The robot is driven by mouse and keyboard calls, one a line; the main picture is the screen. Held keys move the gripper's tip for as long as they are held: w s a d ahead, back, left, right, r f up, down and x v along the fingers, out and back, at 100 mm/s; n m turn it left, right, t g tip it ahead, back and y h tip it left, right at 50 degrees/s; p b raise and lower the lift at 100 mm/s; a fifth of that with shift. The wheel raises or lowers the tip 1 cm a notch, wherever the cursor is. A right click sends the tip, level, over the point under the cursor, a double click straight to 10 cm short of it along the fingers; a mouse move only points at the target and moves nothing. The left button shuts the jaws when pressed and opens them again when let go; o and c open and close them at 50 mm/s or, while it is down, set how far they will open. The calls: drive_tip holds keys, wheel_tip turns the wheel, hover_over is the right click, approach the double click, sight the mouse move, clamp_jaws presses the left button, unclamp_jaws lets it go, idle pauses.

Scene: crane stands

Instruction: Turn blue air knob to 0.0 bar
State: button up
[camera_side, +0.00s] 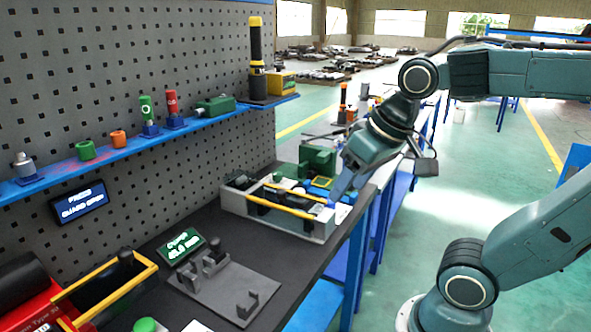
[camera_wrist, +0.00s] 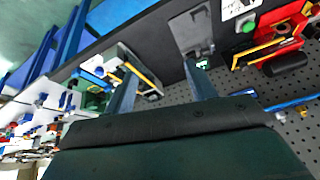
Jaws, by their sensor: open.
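A small blue knob (camera_wrist: 99,72) sits on the end of a grey box-like unit with a yellow bar (camera_wrist: 140,72) in the wrist view. I take it to be the air knob; its setting is too small to read. In the side view the grey unit (camera_side: 287,225) stands on the dark bench, and I cannot make out the knob there. My gripper (camera_side: 343,188) is over the right end of this unit, pointing down and left. In the wrist view my gripper (camera_wrist: 159,70) has its two fingers apart with nothing between them. The knob is left of the fingers.
A red machine with a yellow frame (camera_side: 110,290) stands at lower left. A pegboard (camera_side: 130,80) with a blue shelf (camera_side: 140,142) rises behind.

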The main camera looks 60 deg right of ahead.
drive_tip(key=w+d+r+m+g, duration=0.1)
drive_tip(key=w+d+m+g, duration=0.1)
drive_tip(key=w+d+m, duration=0.5)
drive_tip(key=m+g, duration=0.3)
drive_tip(key=m, duration=1.4)
hover_over(330, 205)
drive_tip(key=d, duration=0.2)
wheel_tip(330, 205, down, 13)
drive_tip(key=shift+w+a+f, duration=0.1)
drive_tip(key=shift+w+f, duration=0.1)
drive_tip(key=shift+w, duration=0.15)
drive_tip(key=shift+f, duration=6.85)
